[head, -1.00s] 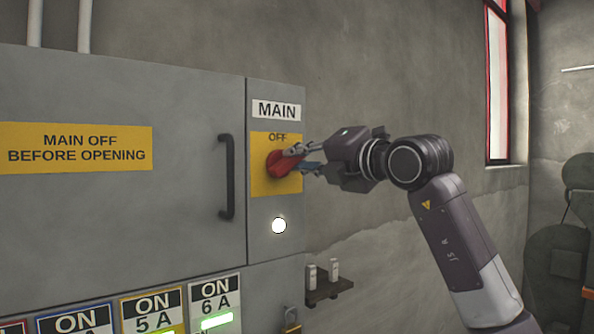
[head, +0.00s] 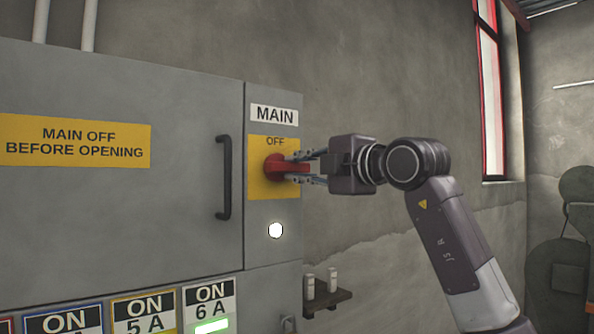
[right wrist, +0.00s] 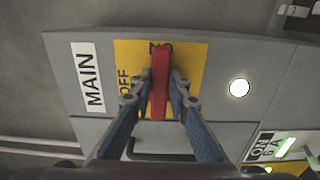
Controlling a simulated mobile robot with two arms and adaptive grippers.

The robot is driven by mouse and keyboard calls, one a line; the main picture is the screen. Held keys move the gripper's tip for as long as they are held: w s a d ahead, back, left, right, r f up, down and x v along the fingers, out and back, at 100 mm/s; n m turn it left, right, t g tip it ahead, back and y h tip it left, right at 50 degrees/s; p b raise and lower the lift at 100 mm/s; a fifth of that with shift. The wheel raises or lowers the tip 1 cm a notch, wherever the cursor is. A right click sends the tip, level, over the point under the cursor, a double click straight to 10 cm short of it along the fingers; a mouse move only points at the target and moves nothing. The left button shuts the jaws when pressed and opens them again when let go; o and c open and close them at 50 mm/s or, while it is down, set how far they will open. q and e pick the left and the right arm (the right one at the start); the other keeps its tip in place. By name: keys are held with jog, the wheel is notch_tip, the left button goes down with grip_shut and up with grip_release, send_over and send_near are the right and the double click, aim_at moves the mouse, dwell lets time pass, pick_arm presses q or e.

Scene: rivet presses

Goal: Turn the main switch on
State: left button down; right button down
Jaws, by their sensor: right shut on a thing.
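The main switch is a red handle (head: 275,167) on a yellow plate marked OFF at its top, below a MAIN label. My right gripper (head: 298,169) has its fingers on either side of the handle and is shut on it. In the right wrist view the red handle (right wrist: 160,80) lies between the two fingers (right wrist: 159,92). The handle lies level across the plate, at a right angle to the OFF mark's direction. Dark lettering at its end is mostly hidden behind it. My left gripper is not in view.
A round white lamp (head: 276,230) glows below the switch. A black door handle (head: 224,177) stands out from the grey cabinet to the left. Labelled breakers (head: 209,305) are below. A small wall shelf (head: 328,300) holds white items at lower right.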

dwell(0.3)
jog(key=c, duration=1.8)
grip_release()
jog(key=shift+d, duration=0.15)
jog(key=shift+c, duration=0.2)
jog(key=v, duration=1.2)
